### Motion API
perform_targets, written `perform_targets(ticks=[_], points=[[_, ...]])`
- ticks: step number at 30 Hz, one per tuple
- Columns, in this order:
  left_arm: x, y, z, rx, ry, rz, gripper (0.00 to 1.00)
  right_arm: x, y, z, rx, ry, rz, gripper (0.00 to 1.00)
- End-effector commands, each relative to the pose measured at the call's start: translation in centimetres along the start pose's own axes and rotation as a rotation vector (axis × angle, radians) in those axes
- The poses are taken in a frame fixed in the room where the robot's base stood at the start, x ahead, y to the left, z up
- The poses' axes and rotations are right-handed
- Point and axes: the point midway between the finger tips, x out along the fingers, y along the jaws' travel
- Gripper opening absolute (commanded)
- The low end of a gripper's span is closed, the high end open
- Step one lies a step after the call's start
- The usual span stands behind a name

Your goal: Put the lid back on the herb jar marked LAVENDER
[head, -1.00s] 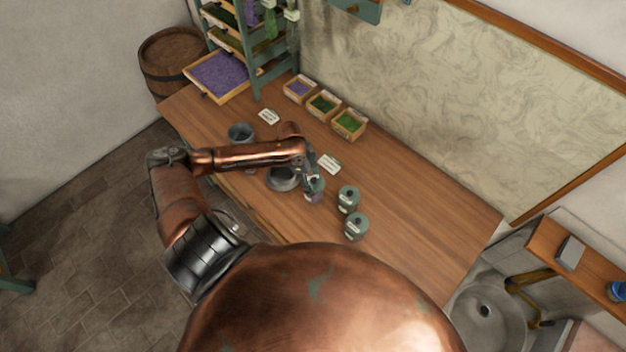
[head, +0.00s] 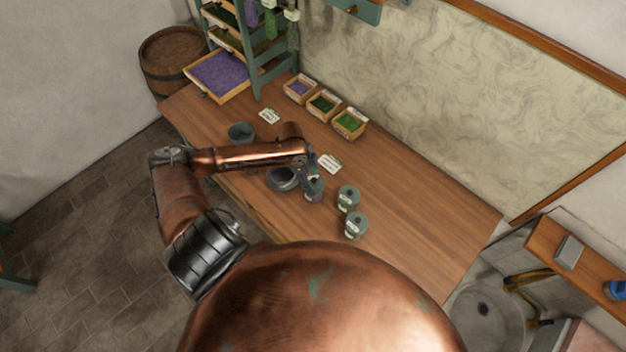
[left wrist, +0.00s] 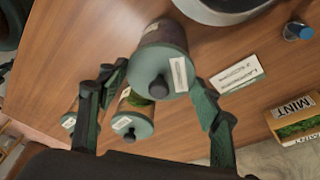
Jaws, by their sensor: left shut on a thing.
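A glass herb jar with dark purplish contents (left wrist: 163,38) stands on the table in front of my left arm; its label is too small to read. My left gripper (head: 312,180) is shut on a grey-green lid (left wrist: 172,86) with a dark knob, its fingers at either side of the lid. The lid is at the jar's mouth; I cannot tell whether it is fully seated. In the head view the gripper partly hides this jar (head: 314,195). My right gripper is not in view.
Two lidded jars, one (head: 348,198) and another (head: 356,226), stand close by on the right. A grey mortar (head: 280,182) is just left of the gripper. A white card (head: 330,164) lies behind, with herb boxes (head: 349,122) farther back. The table's right side is clear.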

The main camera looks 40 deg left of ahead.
Motion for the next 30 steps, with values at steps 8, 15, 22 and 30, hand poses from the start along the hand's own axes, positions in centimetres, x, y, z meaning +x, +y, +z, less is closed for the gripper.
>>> perform_targets(ticks=[8,15,22,30], points=[[-0.04,0.00,-0.05,0.000,0.001,0.000,0.39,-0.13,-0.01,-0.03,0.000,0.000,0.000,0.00],[-0.07,0.00,-0.11,0.000,0.001,0.000,0.39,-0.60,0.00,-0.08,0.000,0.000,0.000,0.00],[0.00,-0.01,-0.09,0.000,0.001,0.000,0.39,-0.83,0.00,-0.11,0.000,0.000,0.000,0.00],[0.03,-0.01,-0.06,0.000,0.001,0.000,0.39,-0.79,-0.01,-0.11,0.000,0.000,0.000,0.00]])
